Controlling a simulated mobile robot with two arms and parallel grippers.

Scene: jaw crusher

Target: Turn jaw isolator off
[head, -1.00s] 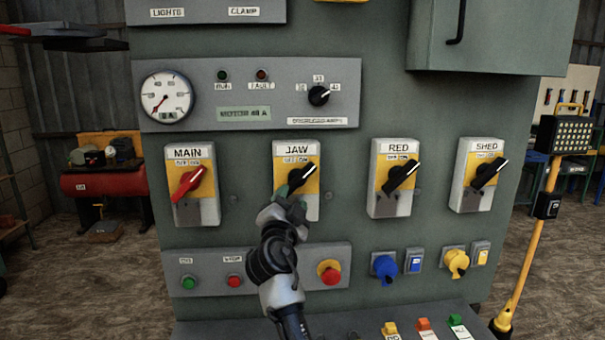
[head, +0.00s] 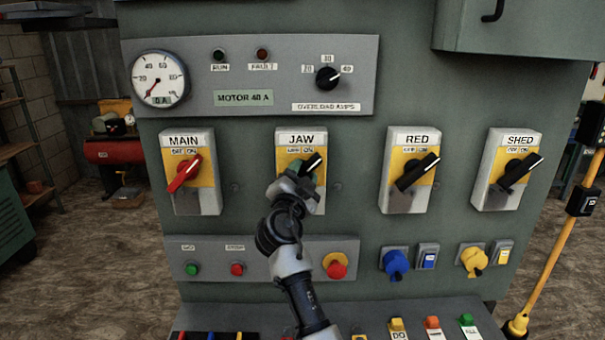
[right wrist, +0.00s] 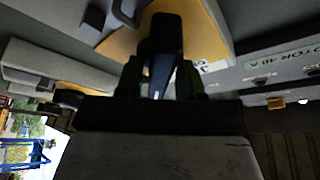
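The jaw isolator (head: 290,203) is a grey and yellow switch plate marked JAW, second from the left in the row. Its black handle (head: 313,162) points up and right, toward the ON mark. My right gripper (head: 298,178) is at this handle and hides its lower part and the middle of the plate. In the right wrist view the dark handle (right wrist: 165,48) stands between the two fingers of my right gripper (right wrist: 160,82). The fingers sit close against both its sides, with no clear gap. My left gripper is not in view.
The main isolator (head: 195,200) with a red handle is to the left. The red isolator (head: 404,200) and shed isolator (head: 500,195) are to the right. Below is a button panel (head: 215,258) with a red knob on yellow (head: 336,266). A gauge (head: 159,79) is above.

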